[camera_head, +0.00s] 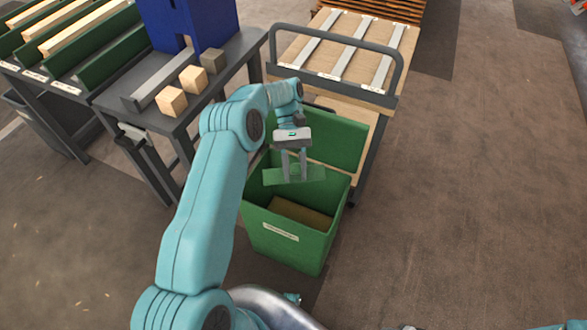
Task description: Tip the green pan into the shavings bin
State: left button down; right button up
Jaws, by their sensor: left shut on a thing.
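The green shavings bin (285,250) stands on the floor near the middle, with a pale label on its front. A raised green panel like an open lid (338,142) is at its back. Brown material (300,213) shows inside the bin. My left gripper (294,172) points down over the bin opening and is shut on the green pan (314,175). The pan shows as a small green strip above the opening, and its exact tilt and contents cannot be made out. My right gripper is not in view.
A grey bench (205,105) at left holds wooden blocks (171,100), a metal bar (160,82) and a blue box (190,22). A wooden-topped cart (305,65) with a grey rail stands behind the bin. The floor at right (460,200) is clear.

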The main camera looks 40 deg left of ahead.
pick_arm(q)
jog(key=shift+d+f, duration=0.2)
jog(key=shift+s+d+r+t+y+p, duration=0.1)
jog(key=shift+s+t+y+p, duration=0.2)
jog(key=shift+p, duration=0.15)
jog(key=shift+s+d+f+p, duration=0.2)
jog(key=shift+s+d+p, duration=0.05)
jog(key=shift+d+p, duration=0.15)
jog(key=shift+s+d+f+t+y+b, duration=3.5)
jog(key=shift+f+b, duration=1.3)
jog(key=shift+b, duration=4.4)
notch_tip(320, 180, up, 6)
jog(key=p, duration=0.4)
jog(key=shift+w+a+t+p, duration=0.15)
jog(key=shift+a+t+p, duration=0.15)
jog(key=shift+a+t, duration=0.1)
